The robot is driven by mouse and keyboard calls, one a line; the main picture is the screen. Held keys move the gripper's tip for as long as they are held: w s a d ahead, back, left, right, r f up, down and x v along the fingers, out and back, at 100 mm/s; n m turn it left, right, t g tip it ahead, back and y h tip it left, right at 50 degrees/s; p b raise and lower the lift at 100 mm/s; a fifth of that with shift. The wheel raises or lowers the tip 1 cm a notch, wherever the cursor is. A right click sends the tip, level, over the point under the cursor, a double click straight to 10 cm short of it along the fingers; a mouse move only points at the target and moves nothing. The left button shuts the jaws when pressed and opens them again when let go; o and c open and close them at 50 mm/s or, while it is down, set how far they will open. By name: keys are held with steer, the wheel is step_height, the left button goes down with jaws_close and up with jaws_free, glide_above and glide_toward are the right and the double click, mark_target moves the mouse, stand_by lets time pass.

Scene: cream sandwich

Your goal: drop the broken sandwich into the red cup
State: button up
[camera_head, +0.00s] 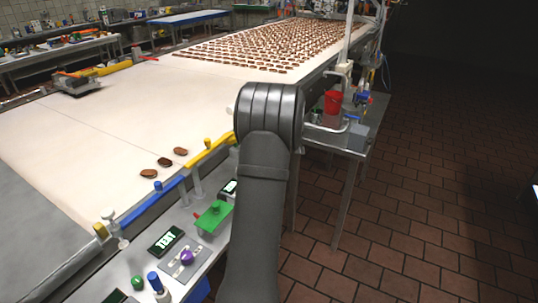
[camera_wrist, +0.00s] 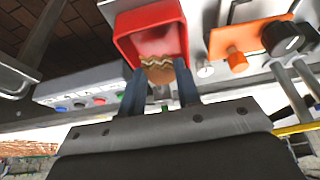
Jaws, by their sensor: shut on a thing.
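In the wrist view, my gripper (camera_wrist: 160,78) is shut on the broken sandwich (camera_wrist: 158,72), a brown piece with a jagged pale line across it. The red cup (camera_wrist: 150,18) is just beyond the fingertips, its square open mouth facing my gripper. The sandwich overlaps the cup's near rim in the picture; I cannot tell whether it is inside the mouth or in front of it. In the head view, the red cup (camera_head: 332,101) stands on a side shelf right of the conveyor. My arm hides the gripper and the sandwich there.
A grey button box (camera_wrist: 95,92) is on the left. Brown sandwiches (camera_head: 165,162) lie on the pale conveyor (camera_head: 90,130); many more fill its far end.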

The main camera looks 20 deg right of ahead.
steer(key=o, duration=1)
steer(key=v, duration=1.7)
steer(key=shift+r, duration=0.2)
steer(key=x, duration=1.7)
steer(key=shift+f, duration=0.25)
steer(key=shift+r, duration=0.2)
